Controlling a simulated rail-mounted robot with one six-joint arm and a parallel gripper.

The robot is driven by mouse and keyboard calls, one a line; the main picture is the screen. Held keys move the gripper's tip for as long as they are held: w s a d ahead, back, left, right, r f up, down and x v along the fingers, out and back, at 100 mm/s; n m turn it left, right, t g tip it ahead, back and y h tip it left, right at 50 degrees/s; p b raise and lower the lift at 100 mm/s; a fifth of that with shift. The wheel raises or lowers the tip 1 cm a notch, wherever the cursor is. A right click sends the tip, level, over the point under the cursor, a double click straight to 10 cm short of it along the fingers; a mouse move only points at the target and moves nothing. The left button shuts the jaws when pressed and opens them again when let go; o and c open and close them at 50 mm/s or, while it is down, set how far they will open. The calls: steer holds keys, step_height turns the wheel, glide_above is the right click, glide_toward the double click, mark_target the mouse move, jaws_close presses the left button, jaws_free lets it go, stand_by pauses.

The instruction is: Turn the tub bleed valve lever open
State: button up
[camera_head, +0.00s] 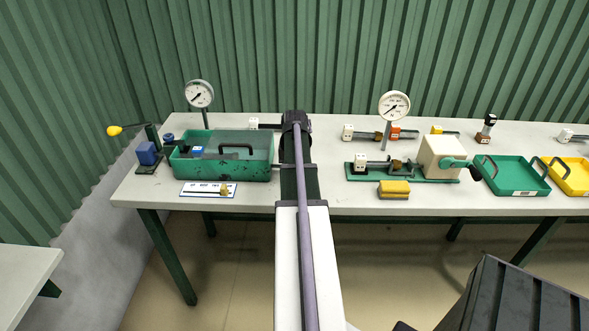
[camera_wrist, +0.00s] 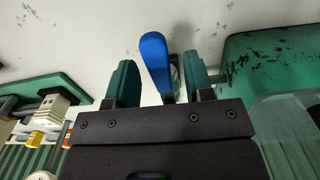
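A blue lever (camera_wrist: 155,52) stands between the two green fingers of my gripper (camera_wrist: 160,68) in the wrist view. In the head view my arm reaches just right of the tub and hides the lever and the fingertips. The lever's lower end is hidden behind my gripper.
A dial gauge (camera_head: 199,94) stands behind the tub, and another (camera_head: 394,106) stands further right. A white-labelled strip (camera_head: 207,189) lies in front of the tub. A cream box with a crank (camera_head: 442,158) and green (camera_head: 515,178) and yellow (camera_head: 573,178) trays are to the right.

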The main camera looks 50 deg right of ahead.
step_height(320, 180, up, 11)
steer(key=p, duration=1)
steer(key=shift+p, duration=0.4)
steer(key=shift+f, duration=0.15)
steer(key=w+a+f+n+b, duration=0.1)
steer(key=a+n, duration=0.4)
steer(key=a, duration=1.9)
steer(key=w+a+f+n+b, duration=0.1)
steer(key=a+n, duration=0.5)
steer(key=a, duration=1.8)
steer(key=shift+w+a, duration=0.35)
steer(key=shift+w, duration=0.35)
